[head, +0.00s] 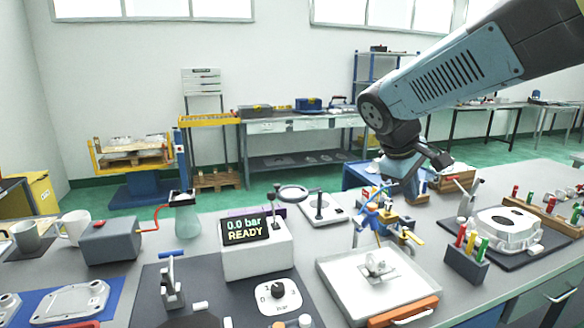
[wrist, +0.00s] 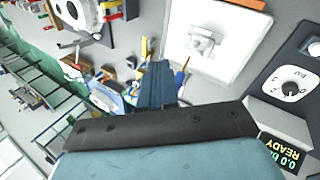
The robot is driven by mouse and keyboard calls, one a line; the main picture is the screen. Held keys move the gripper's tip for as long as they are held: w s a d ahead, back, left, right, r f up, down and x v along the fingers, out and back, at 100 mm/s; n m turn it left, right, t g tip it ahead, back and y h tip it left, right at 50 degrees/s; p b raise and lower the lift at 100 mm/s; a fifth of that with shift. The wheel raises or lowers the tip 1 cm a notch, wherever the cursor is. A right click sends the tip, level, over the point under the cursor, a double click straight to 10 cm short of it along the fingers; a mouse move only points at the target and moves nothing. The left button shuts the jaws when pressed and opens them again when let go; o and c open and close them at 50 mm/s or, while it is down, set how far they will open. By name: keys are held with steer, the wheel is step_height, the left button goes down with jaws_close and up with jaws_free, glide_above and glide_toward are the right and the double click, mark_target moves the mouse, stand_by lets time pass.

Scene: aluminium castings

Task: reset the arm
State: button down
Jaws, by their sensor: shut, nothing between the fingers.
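My arm reaches in from the upper right in the head view and is bent downward over the bench. My gripper (wrist: 155,66) shows in the wrist view as dark blue fingers close together, shut with nothing held. In the head view its tip hangs above the bench, behind the white tray (head: 338,284), and its fingers are hard to make out against the clutter there. A small metal casting (head: 376,266) lies in the tray, apart from the gripper.
The pressure unit (head: 256,258) reads "0.0 bar READY" left of the tray. A bin of coloured markers (head: 466,266) and a large casting (head: 508,230) stand to the right. Mugs (head: 72,230) and a grey box (head: 110,241) stand at the left. Coloured tools crowd the space below my gripper.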

steer(key=s+a+m+t+y, duration=0.1)
steer(key=s+m+y, duration=0.4)
steer(key=s, duration=0.8)
steer(key=shift+s+f+m+t, duration=0.2)
steer(key=shift+m+t, duration=0.6)
steer(key=shift+m, duration=0.4)
steer(key=c, duration=1.8)
jaws_free()
steer(key=shift+a, duration=0.1)
